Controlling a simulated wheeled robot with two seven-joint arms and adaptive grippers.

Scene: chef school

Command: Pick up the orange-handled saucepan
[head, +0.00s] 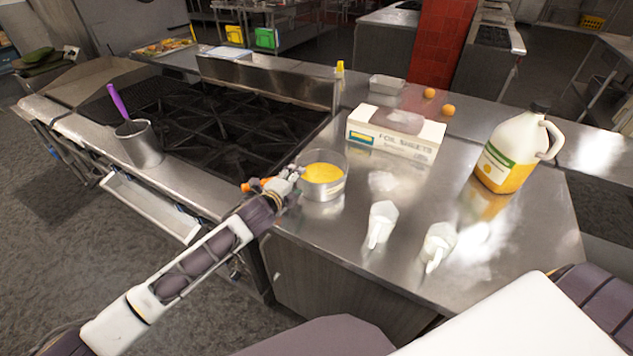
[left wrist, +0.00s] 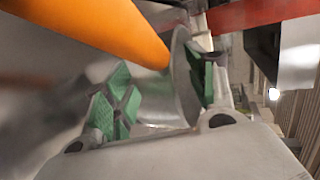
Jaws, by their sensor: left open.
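The orange-handled saucepan (head: 323,190) stands on the steel counter just right of the stove, yellow inside. Its orange handle (head: 247,186) points left, partly hidden by my left gripper (head: 287,183). In the left wrist view the orange handle (left wrist: 100,28) runs large across the upper left, and a curved metal surface shows between the green finger pads. My left gripper (left wrist: 160,95) is open, its fingers apart at the pan's handle side. I cannot tell whether they touch the pan. My right gripper is not in view.
A steel pot (head: 141,146) with a purple-handled utensil (head: 118,102) stands on the stove's left ledge. A foil sheets box (head: 394,137), two white bottles (head: 381,222) and a large jug (head: 508,155) stand on the counter. Two orange round items (head: 448,110) lie behind.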

